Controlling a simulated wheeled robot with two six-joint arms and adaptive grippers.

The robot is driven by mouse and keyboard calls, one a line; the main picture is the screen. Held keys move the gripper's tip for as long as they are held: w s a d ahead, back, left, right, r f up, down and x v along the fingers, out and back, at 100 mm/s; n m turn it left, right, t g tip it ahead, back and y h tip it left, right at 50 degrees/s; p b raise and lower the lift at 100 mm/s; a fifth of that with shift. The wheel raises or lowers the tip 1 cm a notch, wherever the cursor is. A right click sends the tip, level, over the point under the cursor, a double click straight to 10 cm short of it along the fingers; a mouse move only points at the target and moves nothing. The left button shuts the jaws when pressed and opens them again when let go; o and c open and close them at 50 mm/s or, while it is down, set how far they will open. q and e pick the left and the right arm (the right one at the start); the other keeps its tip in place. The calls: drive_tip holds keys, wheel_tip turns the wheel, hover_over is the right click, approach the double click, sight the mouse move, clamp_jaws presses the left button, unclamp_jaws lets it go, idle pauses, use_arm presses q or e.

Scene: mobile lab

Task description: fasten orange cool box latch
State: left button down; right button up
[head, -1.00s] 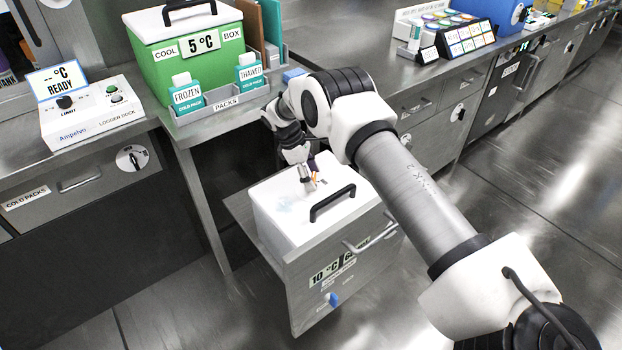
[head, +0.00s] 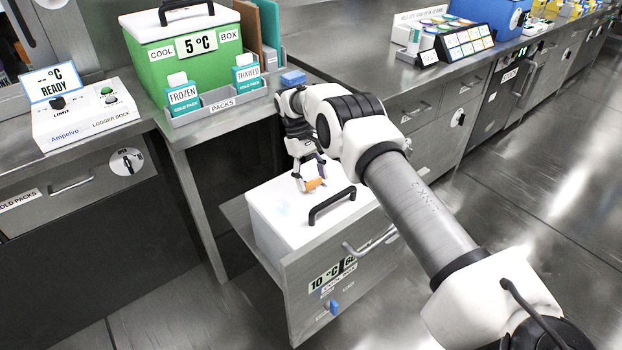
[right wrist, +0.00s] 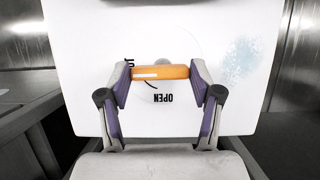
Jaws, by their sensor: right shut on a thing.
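The cool box (head: 285,222) with a white lid sits in the pulled-out drawer. On its lid is a small orange latch bar (head: 316,184). My right gripper (head: 309,179) is over the lid and shut on this bar. In the right wrist view the orange bar (right wrist: 160,72) lies level across the picture, between the purple-padded fingertips of the right gripper (right wrist: 161,75). The word OPEN shows upside down on the lid below the bar; another marking at its left is partly hidden. My left gripper is not in view.
A black lid handle (head: 331,204) stands close to the latch. The drawer front (head: 310,320) carries a 10 °C label, a metal handle (head: 372,243) and a blue knob (head: 334,307). A green cool box (head: 190,72) and a cold-pack rack (head: 215,107) stand on the bench behind.

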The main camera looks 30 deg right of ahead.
sight(312, 180)
drive_tip(key=shift+f, duration=0.1)
idle(0.4)
drive_tip(key=o, duration=1.1)
drive_tip(key=shift+o, duration=0.2)
wheel_tip(312, 180, up, 10)
